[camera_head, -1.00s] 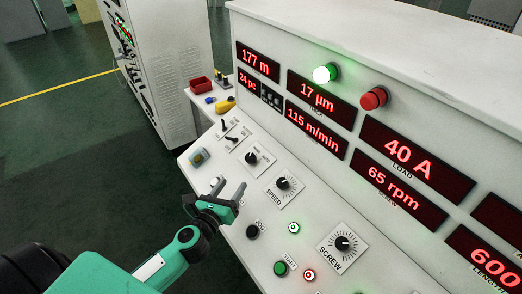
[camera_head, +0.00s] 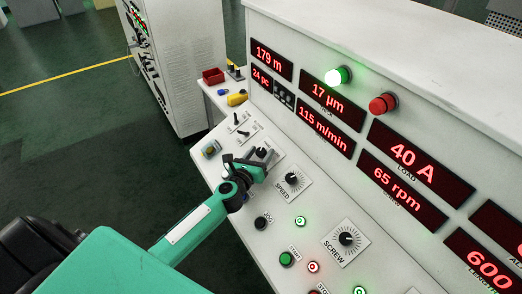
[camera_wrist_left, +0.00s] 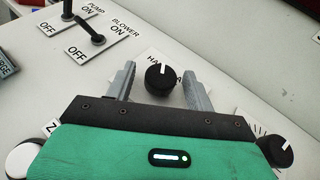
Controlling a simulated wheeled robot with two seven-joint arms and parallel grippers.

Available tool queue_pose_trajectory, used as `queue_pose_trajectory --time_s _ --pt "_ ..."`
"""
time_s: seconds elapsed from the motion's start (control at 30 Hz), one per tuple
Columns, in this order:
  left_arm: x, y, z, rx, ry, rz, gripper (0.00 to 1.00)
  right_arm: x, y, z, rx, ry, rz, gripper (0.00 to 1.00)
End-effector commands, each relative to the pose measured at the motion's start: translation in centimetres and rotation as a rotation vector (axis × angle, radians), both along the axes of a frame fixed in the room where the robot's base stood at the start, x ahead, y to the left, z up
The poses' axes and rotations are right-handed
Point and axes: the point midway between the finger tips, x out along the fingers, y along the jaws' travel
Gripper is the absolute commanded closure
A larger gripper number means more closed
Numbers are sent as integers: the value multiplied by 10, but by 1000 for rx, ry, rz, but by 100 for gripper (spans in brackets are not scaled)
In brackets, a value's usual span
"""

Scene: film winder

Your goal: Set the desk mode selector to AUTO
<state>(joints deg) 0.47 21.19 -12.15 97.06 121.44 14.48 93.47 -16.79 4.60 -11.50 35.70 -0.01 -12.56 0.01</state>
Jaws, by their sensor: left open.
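The mode selector is a black round knob (camera_wrist_left: 160,80) with a white pointer mark, on a white label plate on the desk. In the left wrist view its mark points roughly up the picture. The label shows "HA" on the left and "A" on the right; the rest is hidden behind the knob and fingers. My left gripper (camera_wrist_left: 158,68) is open, with one finger on each side of the knob and gaps visible on both sides. In the head view the left gripper (camera_head: 250,162) is over the selector plate and partly hides it. My right gripper is out of view.
PUMP and BLOWER toggle switches (camera_wrist_left: 90,30) stand close by at upper left. The SPEED dial (camera_head: 293,179) is to the right, the JOG button (camera_head: 261,223) nearer. The display wall (camera_head: 330,115) rises behind the desk. A yellow object (camera_head: 237,99) lies at the far end.

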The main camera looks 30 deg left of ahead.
Motion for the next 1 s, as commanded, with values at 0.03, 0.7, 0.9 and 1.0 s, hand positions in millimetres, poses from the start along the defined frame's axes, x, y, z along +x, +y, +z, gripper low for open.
queue_pose_trajectory --time_s 0.03,0.7,0.9,1.0 --pt "4 0 1 -1 -1 0 46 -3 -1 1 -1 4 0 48" --pt "9 0 0 0 0 0 91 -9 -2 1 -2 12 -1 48" --pt "9 0 -1 7 -3 -14 91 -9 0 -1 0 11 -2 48" --pt "9 1 -2 19 -10 -39 91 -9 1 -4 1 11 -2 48"
